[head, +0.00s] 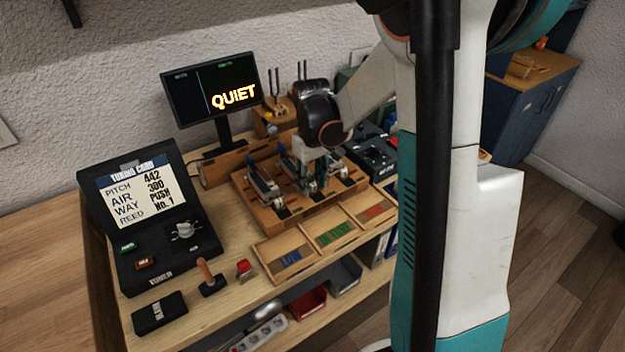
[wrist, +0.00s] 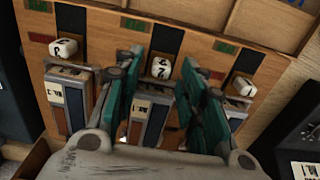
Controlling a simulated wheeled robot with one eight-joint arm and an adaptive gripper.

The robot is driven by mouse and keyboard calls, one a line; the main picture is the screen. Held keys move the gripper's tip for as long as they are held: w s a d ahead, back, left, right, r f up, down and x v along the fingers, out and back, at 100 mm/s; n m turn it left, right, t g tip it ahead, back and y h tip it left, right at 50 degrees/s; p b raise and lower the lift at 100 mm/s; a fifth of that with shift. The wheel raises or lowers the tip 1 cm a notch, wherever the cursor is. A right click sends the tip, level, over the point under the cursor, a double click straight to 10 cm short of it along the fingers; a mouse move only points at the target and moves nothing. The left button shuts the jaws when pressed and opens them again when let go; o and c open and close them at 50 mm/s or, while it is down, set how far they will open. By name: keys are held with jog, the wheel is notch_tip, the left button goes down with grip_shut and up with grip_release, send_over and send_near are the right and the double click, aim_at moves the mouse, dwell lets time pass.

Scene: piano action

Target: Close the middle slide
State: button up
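A wooden board (head: 277,220) on the bench carries three slides in a row. In the wrist view each slide has a white knob with a dark mark: the left knob (wrist: 66,48), the middle knob (wrist: 161,67) and the right knob (wrist: 243,86). The middle slide (wrist: 148,118) runs back from its knob, between my fingers. My gripper (wrist: 165,68) is open, with its teal fingers apart on either side of the middle knob and a gap showing on both sides. In the head view my gripper (head: 314,180) is over the board and hides much of the middle slide.
Three labelled trays, one marked LOW (head: 290,257), lie in front of the board. A tuner box (head: 150,220) stands at the left and a monitor reading QUIET (head: 212,90) at the back. A wooden-handled tool (head: 210,276) stands near the front edge.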

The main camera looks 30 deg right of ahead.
aim_at(312, 183)
notch_tip(312, 183, up, 12)
dwell(0.6)
dwell(0.5)
